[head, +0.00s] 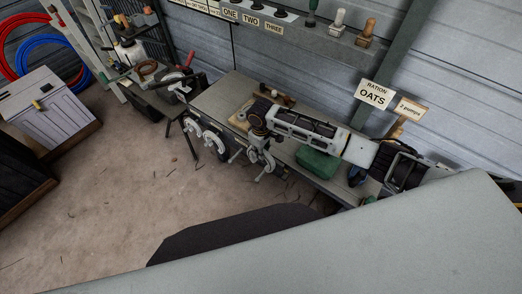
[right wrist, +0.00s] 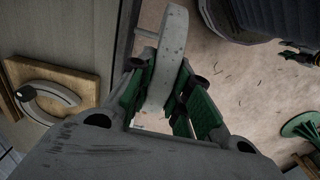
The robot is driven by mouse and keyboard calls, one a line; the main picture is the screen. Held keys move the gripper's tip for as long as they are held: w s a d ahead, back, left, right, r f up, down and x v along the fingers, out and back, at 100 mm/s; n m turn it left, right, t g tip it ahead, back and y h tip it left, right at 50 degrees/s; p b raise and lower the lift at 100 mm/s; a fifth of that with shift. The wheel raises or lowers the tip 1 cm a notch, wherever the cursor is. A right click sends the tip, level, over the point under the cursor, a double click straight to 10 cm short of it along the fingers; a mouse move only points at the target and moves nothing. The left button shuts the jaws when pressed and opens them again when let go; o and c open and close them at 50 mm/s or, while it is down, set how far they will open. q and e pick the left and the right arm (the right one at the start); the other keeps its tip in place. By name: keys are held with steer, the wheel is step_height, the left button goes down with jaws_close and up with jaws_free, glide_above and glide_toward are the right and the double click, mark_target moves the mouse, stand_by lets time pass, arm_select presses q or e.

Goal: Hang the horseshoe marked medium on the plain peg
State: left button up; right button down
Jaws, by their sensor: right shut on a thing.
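My right gripper (right wrist: 168,100) has green-padded fingers and is shut on a grey curved bar, which looks like a horseshoe (right wrist: 168,50) seen edge-on. No size mark can be read on it. In the head view my right gripper (head: 259,157) is at the front edge of the bench, small and partly hidden by my arm. Pale horseshoe-like shapes (head: 214,142) hang along the bench front to its left. Which peg is plain cannot be told. Another horseshoe (right wrist: 50,97) lies on or hangs against a wooden board (right wrist: 75,72) in the right wrist view. My left gripper is not in view.
The grey bench (head: 222,95) runs along the metal wall. A green box (head: 318,164) is on it, right of my gripper. An "OATS" sign (head: 374,95) is on the wall. A white cabinet (head: 45,110) stands at the left.

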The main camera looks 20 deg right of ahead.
steer(key=shift+r+p, duration=0.1)
steer(key=shift+p, duration=0.45)
steer(key=b, duration=0.5)
glide_above(261, 174)
steer(key=shift+f, duration=5.65)
steer(key=shift+f+b, duration=1.65)
steer(key=shift+f, duration=2.45)
steer(key=c, duration=1.2)
jaws_free()
steer(key=shift+c, duration=0.2)
steer(key=shift+s, duration=0.1)
